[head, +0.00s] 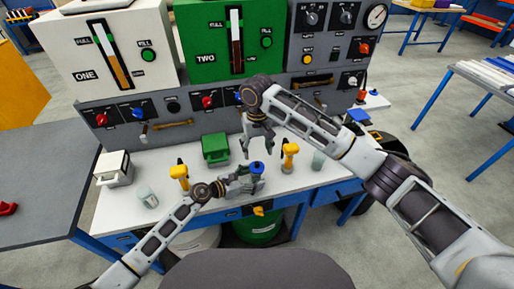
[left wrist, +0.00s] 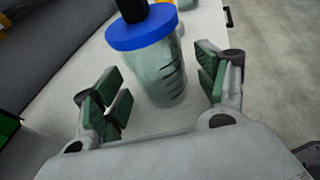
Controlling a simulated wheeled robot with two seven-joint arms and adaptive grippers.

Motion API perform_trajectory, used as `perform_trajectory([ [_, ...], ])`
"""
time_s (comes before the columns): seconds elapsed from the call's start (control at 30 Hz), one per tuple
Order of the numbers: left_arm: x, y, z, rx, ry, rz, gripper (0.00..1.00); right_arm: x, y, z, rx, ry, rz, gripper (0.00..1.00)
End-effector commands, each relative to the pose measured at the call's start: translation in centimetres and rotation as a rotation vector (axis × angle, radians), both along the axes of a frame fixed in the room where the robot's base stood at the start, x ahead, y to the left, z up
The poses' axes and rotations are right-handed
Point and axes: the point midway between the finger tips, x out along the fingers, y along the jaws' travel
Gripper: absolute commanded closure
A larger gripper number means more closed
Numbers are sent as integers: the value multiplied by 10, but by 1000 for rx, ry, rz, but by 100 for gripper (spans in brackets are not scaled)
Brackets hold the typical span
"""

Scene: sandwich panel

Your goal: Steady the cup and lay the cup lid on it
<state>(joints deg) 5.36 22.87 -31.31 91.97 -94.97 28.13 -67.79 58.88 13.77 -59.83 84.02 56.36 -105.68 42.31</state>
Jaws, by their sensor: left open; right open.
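A translucent cup with dark markings (left wrist: 160,75) stands between the fingers of my left gripper (left wrist: 158,85) in the left wrist view, with gaps showing at both sides. The blue lid (left wrist: 140,32) lies across the top of the cup and looks seated or nearly so; I cannot tell if it is fully down. A black piece (left wrist: 131,9) rises from the lid, cut off by the frame edge. In the head view the blue lid (head: 257,168) shows at the tips of my left gripper (head: 255,182), which hides the cup. My right gripper (head: 259,149) is open, above the lid and apart from it.
Other cups stand on the white bench at left (head: 148,197) and right (head: 318,161). A green box (head: 215,149) stands behind, and a white box (head: 113,168) at left. The control panel rises at the back.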

Motion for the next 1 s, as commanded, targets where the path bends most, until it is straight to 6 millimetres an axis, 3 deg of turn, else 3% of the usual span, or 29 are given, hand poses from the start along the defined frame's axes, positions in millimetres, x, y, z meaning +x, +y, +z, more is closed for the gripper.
perform_trajectory([
  [1.0, -54, 79, 28, 2, 1, 0, 27, 0, 0, 0, 0, 0, 0, 38],
])
